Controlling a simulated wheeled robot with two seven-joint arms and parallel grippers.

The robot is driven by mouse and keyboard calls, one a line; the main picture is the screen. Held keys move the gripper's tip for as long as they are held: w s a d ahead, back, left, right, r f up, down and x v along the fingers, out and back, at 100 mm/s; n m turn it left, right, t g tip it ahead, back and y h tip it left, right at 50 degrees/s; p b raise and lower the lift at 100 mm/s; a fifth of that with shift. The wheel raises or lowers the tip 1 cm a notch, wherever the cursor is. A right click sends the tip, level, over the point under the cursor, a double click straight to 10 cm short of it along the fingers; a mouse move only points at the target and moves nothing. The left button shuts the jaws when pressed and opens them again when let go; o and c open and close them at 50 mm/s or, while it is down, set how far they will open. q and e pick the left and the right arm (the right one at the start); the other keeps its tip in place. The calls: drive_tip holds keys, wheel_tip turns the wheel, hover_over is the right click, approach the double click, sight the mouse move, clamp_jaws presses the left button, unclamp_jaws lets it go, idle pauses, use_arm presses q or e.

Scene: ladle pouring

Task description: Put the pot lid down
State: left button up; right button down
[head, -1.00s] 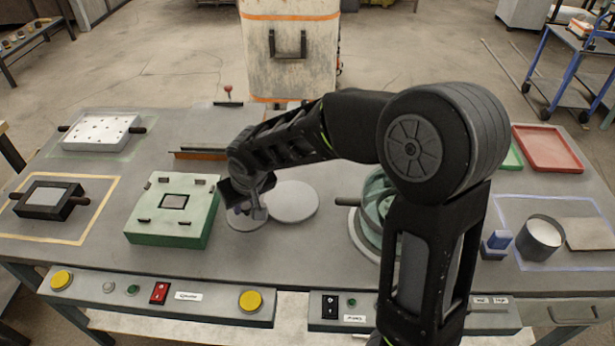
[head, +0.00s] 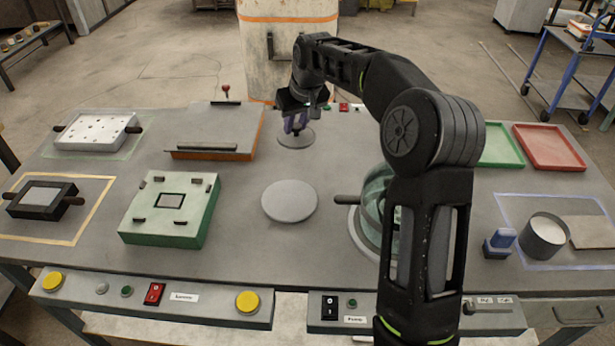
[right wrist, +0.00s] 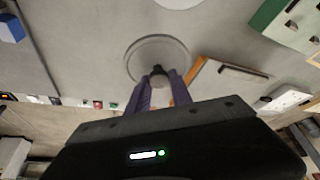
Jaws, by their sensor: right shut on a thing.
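The pot lid (head: 297,138) is a round grey disc at the back middle of the table, low over or on the surface; I cannot tell whether it touches. It also shows in the right wrist view (right wrist: 158,50), roughly level. My right gripper (head: 297,124) points down from above and is shut on the lid's dark knob; its purple fingers (right wrist: 160,90) are on both sides of the knob. A plain round light-grey disc (head: 289,202) lies bare on the table, nearer to me. A greenish pot (head: 368,215) with a side handle is partly hidden by my right arm. My left gripper is out of view.
A grey-topped, orange-edged slab (head: 215,130) lies close left of the lid. A green mould box (head: 170,208) sits farther left and nearer. Green (head: 500,145) and red (head: 550,147) trays are at the back right. The table around the disc is clear.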

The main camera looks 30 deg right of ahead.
sight(298, 135)
drive_tip(key=shift+f, duration=2.55)
drive_tip(key=shift+f, duration=0.1)
wheel_tip(298, 135, down, 5)
drive_tip(key=shift+r+p, duration=0.1)
drive_tip(key=shift+p, duration=0.25)
drive_tip(key=shift+f+b, duration=0.4)
drive_tip(key=shift+f, duration=0.05)
drive_tip(key=c, duration=1.1)
unclamp_jaws()
drive_tip(key=shift+c, duration=0.2)
drive_tip(key=shift+r, duration=0.1)
